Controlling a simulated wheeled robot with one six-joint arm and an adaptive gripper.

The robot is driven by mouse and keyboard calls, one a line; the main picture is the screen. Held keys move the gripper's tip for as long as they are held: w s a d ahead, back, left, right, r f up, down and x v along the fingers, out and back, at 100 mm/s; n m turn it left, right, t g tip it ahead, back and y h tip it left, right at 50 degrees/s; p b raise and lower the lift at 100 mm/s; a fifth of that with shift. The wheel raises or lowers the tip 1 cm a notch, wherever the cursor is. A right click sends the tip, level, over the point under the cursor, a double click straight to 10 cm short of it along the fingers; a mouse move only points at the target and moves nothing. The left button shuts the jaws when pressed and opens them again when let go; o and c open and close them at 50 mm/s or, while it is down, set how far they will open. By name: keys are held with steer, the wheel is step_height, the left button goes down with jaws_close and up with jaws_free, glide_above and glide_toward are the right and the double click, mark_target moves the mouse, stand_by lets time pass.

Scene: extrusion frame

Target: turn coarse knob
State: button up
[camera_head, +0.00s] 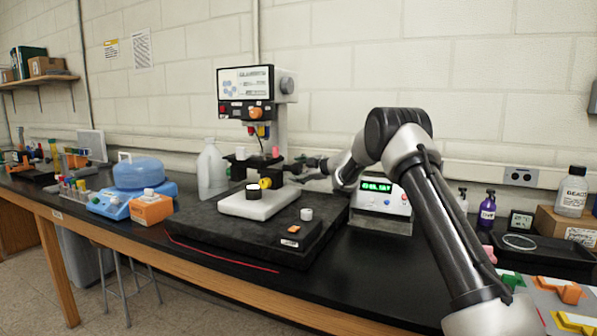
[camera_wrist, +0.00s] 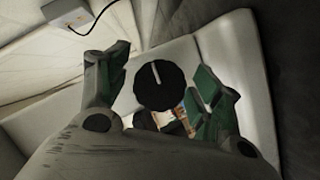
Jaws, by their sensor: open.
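The coarse knob (camera_wrist: 163,86) is a round black knob with a white pointer line, seen face-on in the wrist view. The line points up and slightly left. My gripper (camera_wrist: 160,70) is open, with one green-padded finger on each side of the knob. Gaps show between the pads and the knob, so I do not see it gripped. In the head view my gripper (camera_head: 300,170) is at the right side of the instrument (camera_head: 246,82) with the screen. The knob cannot be made out clearly there.
The instrument has a white base (camera_head: 258,203) on a black slab (camera_head: 240,232). A box with a green display (camera_head: 378,188) stands close behind my arm. A blue-lidded device (camera_head: 140,173) and an orange box (camera_head: 152,209) are to the left.

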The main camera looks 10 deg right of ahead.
steer(key=c, duration=1)
steer(key=shift+m+g, duration=0.6)
steer(key=shift+m, duration=0.5)
steer(key=shift+m+g+y, duration=0.6)
steer(key=shift+m+g, duration=0.3)
steer(key=shift+m, duration=0.6)
